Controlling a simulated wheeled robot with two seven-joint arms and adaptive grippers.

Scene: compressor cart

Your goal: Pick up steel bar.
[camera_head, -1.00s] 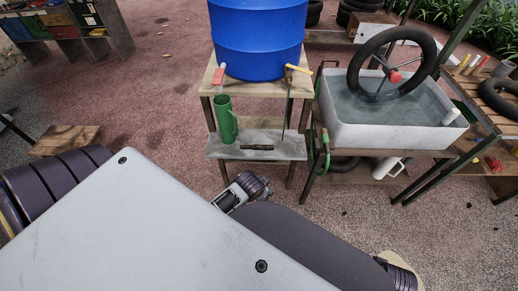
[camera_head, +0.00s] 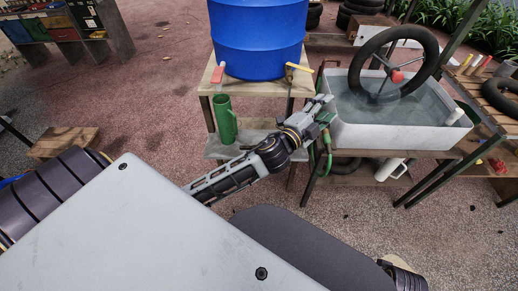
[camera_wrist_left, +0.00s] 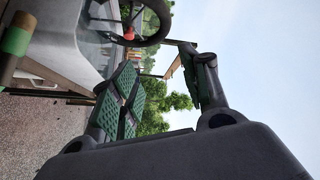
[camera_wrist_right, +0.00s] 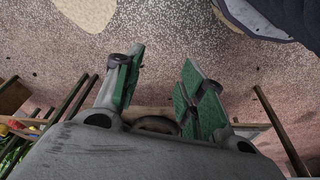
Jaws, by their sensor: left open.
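A short dark bar (camera_head: 246,147), likely the steel bar, lies on the low grey shelf (camera_head: 220,152) under the blue barrel's stand. My left arm hides most of it. My left gripper (camera_head: 320,108) is open and empty, above and to the right of the bar, by the left edge of the water basin. In the left wrist view, its green-padded fingers (camera_wrist_left: 157,78) stand apart with only background between them. My right gripper (camera_wrist_right: 160,88) shows only in its wrist view, open and empty, over speckled ground.
The water basin (camera_head: 400,136) with a black wheel (camera_head: 432,58) is close right of my left gripper. Open ground lies left.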

